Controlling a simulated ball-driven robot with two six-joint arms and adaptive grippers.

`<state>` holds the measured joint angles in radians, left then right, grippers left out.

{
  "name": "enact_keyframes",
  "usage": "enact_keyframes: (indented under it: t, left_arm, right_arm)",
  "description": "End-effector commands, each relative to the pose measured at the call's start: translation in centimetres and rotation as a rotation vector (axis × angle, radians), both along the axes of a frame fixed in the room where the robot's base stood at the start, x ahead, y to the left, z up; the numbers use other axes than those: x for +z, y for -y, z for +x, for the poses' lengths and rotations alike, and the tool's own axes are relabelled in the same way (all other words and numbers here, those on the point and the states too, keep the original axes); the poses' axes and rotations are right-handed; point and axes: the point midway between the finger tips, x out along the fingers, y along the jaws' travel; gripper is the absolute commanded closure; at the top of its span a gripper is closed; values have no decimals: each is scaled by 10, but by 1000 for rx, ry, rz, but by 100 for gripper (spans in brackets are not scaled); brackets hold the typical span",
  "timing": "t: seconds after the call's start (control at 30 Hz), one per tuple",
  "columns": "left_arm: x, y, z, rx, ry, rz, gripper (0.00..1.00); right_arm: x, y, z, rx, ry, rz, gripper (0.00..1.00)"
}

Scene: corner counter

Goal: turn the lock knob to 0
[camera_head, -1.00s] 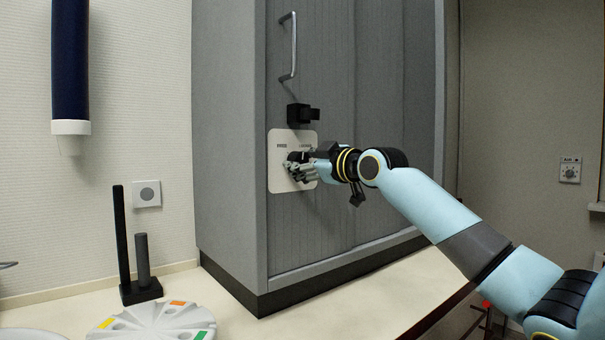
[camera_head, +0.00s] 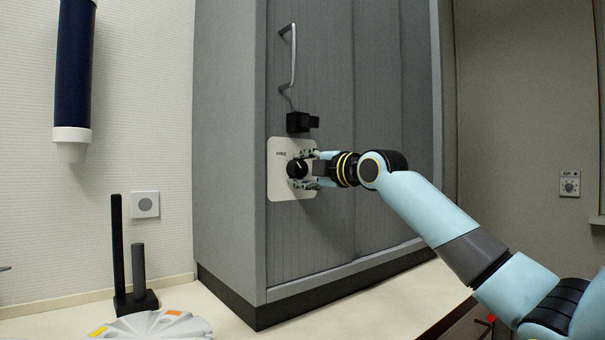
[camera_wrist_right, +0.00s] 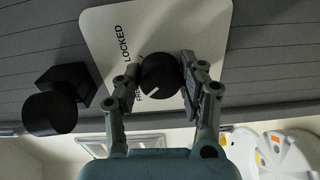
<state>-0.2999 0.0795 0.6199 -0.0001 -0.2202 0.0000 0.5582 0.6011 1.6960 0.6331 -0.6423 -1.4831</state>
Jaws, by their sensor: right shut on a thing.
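The round black lock knob (camera_head: 297,168) sits on a white plate (camera_head: 280,188) on the grey cabinet front. In the right wrist view the knob (camera_wrist_right: 160,75) bears a white pointer line on its lower left, towards the partly covered FREE label; LOCKED stands farther along the plate. No 0 mark can be made out. My right gripper (camera_head: 306,169) is shut on the knob, one finger above it and one below in the head view. In the wrist view its fingers (camera_wrist_right: 158,76) flank the knob. My left gripper is not in view.
A black block-like fitting (camera_head: 299,122) sticks out just above the plate, with a metal door handle (camera_head: 288,57) higher up. A black stand with two posts (camera_head: 138,300) and a white sectioned tray (camera_head: 155,328) are on the counter at left.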

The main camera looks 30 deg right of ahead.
Motion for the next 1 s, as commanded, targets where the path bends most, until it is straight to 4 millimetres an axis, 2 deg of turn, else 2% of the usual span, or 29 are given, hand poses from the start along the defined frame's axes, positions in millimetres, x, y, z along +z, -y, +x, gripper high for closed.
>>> enact_keyframes:
  t: [0.27,0.73,0.77,0.93,1.0]
  left_arm:
    - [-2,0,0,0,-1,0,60]
    - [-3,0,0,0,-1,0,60]
    - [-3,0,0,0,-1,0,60]
    - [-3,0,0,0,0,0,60]
    - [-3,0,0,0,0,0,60]
  right_arm:
    - [-2,0,0,0,2,-76,92]
    - [-2,0,0,0,2,-89,92]
    - [-2,0,0,0,2,-89,58]
    - [-1,0,0,0,4,-89,36]
    - [-1,0,0,0,4,-89,36]
